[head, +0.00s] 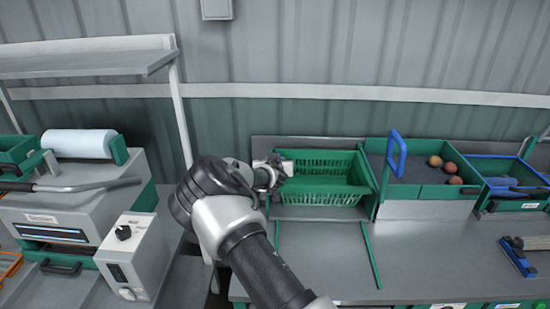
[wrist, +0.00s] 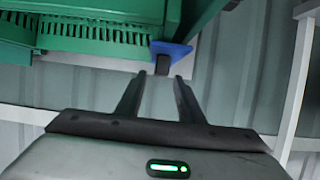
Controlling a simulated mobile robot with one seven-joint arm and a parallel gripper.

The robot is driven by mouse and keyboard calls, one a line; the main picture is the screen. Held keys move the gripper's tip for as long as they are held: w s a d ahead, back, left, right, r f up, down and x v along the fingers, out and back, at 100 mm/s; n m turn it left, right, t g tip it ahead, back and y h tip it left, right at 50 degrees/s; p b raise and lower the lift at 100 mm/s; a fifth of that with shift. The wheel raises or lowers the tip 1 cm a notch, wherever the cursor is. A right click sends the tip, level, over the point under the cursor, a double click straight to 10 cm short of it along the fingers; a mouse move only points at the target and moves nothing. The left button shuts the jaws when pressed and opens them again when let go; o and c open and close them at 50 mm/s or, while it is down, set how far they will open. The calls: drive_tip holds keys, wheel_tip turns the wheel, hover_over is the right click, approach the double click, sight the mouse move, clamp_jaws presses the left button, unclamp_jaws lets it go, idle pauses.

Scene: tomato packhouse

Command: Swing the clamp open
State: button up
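A blue wedge-shaped piece with a dark block (wrist: 172,50) sits at the corner of the green crate in the wrist view; it may be the clamp, but I cannot tell for sure. My gripper (wrist: 161,76) has its two fingers apart, with the dark block just beyond and between the tips. I cannot tell whether they touch it. In the head view my gripper (head: 272,172) is at the left end of the green slatted crate (head: 325,198), and my wrist hides that corner. The blue piece does not show there.
A grey machine with a long lever (head: 90,186) and a white roll (head: 78,143) stands left. The grey bench (head: 430,255) is mostly clear in front.

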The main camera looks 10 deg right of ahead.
drive_tip(key=shift+x, duration=2.25)
clamp_jaws()
